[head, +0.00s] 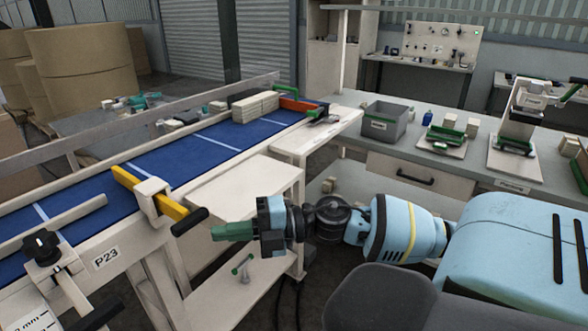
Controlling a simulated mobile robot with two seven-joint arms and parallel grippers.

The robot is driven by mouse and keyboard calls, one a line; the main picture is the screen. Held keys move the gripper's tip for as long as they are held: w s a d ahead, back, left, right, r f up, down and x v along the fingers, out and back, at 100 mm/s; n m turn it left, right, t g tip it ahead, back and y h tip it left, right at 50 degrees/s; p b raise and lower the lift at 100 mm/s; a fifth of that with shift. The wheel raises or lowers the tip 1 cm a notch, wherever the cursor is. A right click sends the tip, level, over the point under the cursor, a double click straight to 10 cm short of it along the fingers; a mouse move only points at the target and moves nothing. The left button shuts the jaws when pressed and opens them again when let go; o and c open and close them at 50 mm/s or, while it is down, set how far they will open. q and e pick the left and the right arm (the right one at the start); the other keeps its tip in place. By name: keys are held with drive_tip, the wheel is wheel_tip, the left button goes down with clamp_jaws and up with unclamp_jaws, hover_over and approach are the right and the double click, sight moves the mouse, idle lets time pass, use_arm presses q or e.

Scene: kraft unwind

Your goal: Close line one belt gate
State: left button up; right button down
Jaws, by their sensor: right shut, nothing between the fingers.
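A yellow gate bar (133,182) lies across the blue belt (185,156), its far end near the belt's far side. It runs through a white bracket (152,196) at the near edge and ends in a black handle (189,222) that sticks out towards me. My right gripper (222,231), with green fingers, is shut and empty. It points left, just right of the black handle and apart from it in the picture. An orange bar (297,104) stands at the belt's far end. My left gripper is not in view.
Pale blocks (255,105) sit on the belt before the orange bar. A white side table (245,196) stands beside the belt, behind my gripper. A black knob (41,246) and P23 label (106,258) are at the near left. A bench with a grey bin (387,121) lies behind right.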

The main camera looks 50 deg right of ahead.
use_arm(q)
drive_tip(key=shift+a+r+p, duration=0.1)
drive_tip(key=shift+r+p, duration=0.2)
use_arm(e)
drive_tip(key=v, duration=1)
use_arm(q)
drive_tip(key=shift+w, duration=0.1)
use_arm(e)
drive_tip(key=shift+s+f, duration=0.1)
drive_tip(key=shift+s, duration=0.05)
